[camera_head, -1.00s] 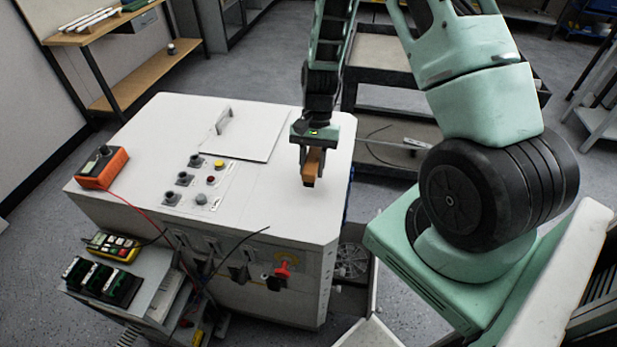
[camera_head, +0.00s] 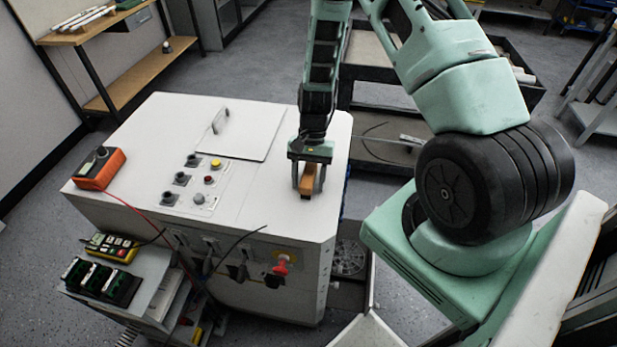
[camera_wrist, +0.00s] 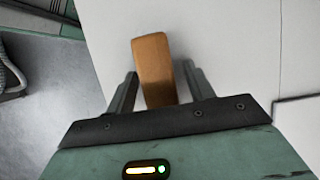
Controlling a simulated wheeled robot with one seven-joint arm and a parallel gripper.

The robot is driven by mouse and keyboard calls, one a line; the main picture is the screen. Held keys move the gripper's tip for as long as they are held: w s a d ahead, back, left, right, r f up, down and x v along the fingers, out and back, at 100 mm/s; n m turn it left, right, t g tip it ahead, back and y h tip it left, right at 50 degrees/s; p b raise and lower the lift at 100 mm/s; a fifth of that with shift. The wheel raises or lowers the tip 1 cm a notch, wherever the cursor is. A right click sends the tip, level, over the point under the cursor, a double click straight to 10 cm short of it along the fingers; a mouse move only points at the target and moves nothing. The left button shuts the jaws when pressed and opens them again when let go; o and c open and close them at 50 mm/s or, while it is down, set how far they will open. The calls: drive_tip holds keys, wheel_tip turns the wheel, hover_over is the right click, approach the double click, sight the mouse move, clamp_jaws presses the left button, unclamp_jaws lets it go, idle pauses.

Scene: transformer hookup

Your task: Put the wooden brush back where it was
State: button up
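The wooden brush (camera_head: 311,180) is a small brown block on the white cabinet top, near its right edge. In the wrist view the brush (camera_wrist: 154,68) lies between my two fingers, with a visible gap on its right side and little or none on its left. My gripper (camera_head: 308,182) points down over the brush with its fingers spread to either side of it. The fingers also show in the wrist view (camera_wrist: 160,88). The brush's lower end is partly hidden by the gripper body there.
The white cabinet (camera_head: 262,190) has a raised handle plate (camera_head: 235,130), knobs and buttons (camera_head: 200,185) left of the gripper. An orange meter (camera_head: 99,168) sits at its left corner with a red cable. A dark cart (camera_head: 385,110) stands behind.

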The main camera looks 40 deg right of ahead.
drive_tip(key=shift+r, duration=0.3)
drive_tip(key=b+v, duration=0.2)
drive_tip(key=v, duration=0.9)
drive_tip(key=shift+w+r+b, duration=0.15)
drive_tip(key=shift+r+b, duration=0.1)
drive_tip(key=shift+b, duration=0.1)
drive_tip(key=s+a+r+n, duration=0.1)
drive_tip(key=a+r+n, duration=0.35)
drive_tip(key=a, duration=0.55)
drive_tip(key=s+a+r+n+t+h, duration=0.1)
drive_tip(key=s+a+r+n, duration=0.3)
drive_tip(key=s+a+n, duration=0.3)
drive_tip(key=s+a+r+n+t+h, duration=0.1)
drive_tip(key=s+a+r+n+h, duration=0.1)
drive_tip(key=s+a+r+n, duration=0.3)
drive_tip(key=s+a+n, duration=0.1)
drive_tip(key=s+a, duration=0.3)
drive_tip(key=s, duration=0.3)
drive_tip(key=shift+s+n+t, duration=0.3)
drive_tip(key=shift+n+t, duration=0.05)
drive_tip(key=shift+t, duration=0.05)
